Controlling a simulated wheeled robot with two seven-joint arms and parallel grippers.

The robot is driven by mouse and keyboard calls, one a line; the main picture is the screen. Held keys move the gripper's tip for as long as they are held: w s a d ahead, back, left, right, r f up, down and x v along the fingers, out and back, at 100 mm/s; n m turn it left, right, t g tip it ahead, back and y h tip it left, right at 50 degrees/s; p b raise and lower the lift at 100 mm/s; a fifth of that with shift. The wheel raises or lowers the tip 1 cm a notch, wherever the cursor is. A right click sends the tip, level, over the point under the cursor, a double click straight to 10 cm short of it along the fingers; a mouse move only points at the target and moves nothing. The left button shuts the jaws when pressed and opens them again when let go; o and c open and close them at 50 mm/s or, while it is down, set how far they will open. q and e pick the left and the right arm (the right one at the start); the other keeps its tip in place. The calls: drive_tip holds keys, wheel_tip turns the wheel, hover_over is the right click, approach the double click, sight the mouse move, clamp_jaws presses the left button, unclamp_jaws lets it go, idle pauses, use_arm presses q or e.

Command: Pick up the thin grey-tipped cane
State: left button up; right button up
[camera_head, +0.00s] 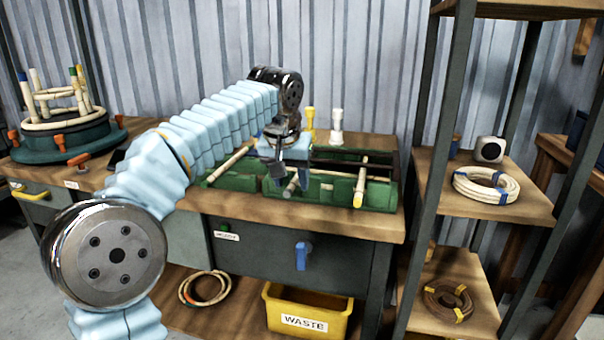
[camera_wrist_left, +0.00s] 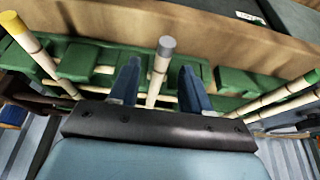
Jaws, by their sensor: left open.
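The grey-tipped cane (camera_head: 290,188) lies in the green rack on the bench, with its grey end toward the front; most of it is hidden behind my gripper in the head view. In the left wrist view, the grey-tipped cane (camera_wrist_left: 157,78) runs between the fingers, its grey end reaching beyond them. My left gripper (camera_head: 289,175) is over the rack, pointing down, open. Its two blue fingers (camera_wrist_left: 159,84) stand on either side of the cane with gaps, so it looks ungripped. My right gripper is in neither view.
A yellow-tipped cane (camera_head: 359,188) lies to the right in the green rack (camera_head: 382,195). A green-tipped cane (camera_wrist_left: 290,90) shows in the wrist view. A yellow waste bin (camera_head: 308,313) is below. A shelf post (camera_head: 440,150) stands right of the bench.

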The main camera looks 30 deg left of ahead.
use_arm(q)
clamp_jaws()
drive_tip(key=shift+r, duration=0.1)
idle(0.4)
drive_tip(key=shift+r+p, duration=0.55)
drive_tip(key=shift+p, duration=0.25)
drive_tip(key=shift+r, duration=0.15)
